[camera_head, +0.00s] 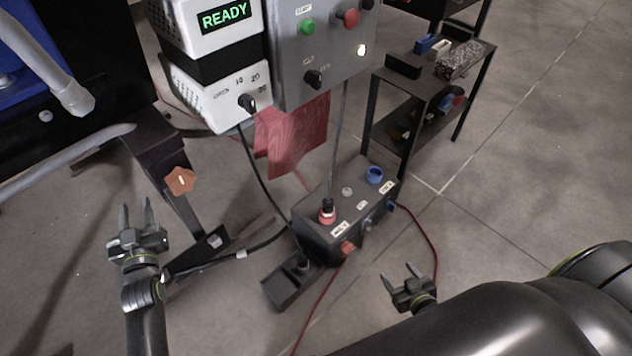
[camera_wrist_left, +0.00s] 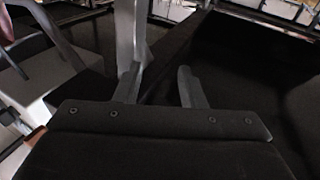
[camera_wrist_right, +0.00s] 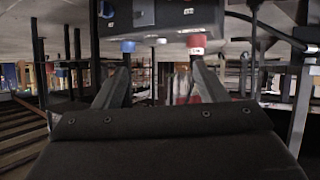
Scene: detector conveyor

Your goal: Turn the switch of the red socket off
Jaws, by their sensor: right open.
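The dark socket box (camera_head: 345,212) stands on the floor in the middle of the head view. The red socket (camera_head: 327,214) on its top has a black plug in it. A red switch (camera_head: 347,247) sits on its front face below that socket; it also shows in the right wrist view (camera_wrist_right: 196,42), with a blue switch (camera_wrist_right: 128,46) to its left. My right gripper (camera_head: 404,277) is open and empty, in front of the box and apart from it. My left gripper (camera_head: 136,217) is open and empty, well left of the box. The switch's exact position is too small to tell.
A grey control panel (camera_head: 319,45) and a white unit reading READY (camera_head: 218,60) hang above the box. A black shelf (camera_head: 424,85) stands behind. Cables run across the floor. The floor at right is clear.

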